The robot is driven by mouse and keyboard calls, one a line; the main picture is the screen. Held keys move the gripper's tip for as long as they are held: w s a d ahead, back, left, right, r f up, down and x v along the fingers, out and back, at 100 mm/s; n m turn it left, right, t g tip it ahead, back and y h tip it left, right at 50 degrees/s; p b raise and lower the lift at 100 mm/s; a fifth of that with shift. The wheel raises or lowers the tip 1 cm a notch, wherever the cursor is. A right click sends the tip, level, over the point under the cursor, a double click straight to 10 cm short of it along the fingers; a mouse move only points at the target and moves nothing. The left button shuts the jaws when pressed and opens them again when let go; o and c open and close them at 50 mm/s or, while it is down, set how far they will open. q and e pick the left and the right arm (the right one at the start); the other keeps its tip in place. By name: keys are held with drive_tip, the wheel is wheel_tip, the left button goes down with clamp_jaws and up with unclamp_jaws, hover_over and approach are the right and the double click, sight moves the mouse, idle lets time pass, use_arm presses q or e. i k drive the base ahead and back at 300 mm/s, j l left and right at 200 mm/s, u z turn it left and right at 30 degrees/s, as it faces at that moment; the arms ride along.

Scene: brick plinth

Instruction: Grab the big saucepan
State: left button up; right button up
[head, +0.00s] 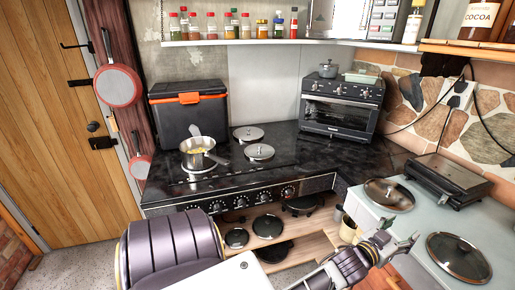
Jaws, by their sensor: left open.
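A steel saucepan (198,159) with yellowish contents stands on the left of the black stove top, with a handle reaching out to the right. A smaller grey lidded pot (328,71) sits on top of the toaster oven. I cannot tell for certain which pot the task calls the big saucepan; the steel one looks larger. My left gripper (400,239) is open and empty at the lower right, near the front edge of the pale counter and well apart from the steel saucepan. My right gripper is out of view.
The stove (330,160) also bears round lids or burner covers (259,152). An orange-trimmed black box (190,108) stands behind the saucepan. Two red pans (118,86) hang at the left. Glass lids (389,195) and a grill (447,181) lie on the right counter.

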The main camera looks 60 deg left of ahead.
sight(208, 157)
drive_tip(key=u, duration=2.55)
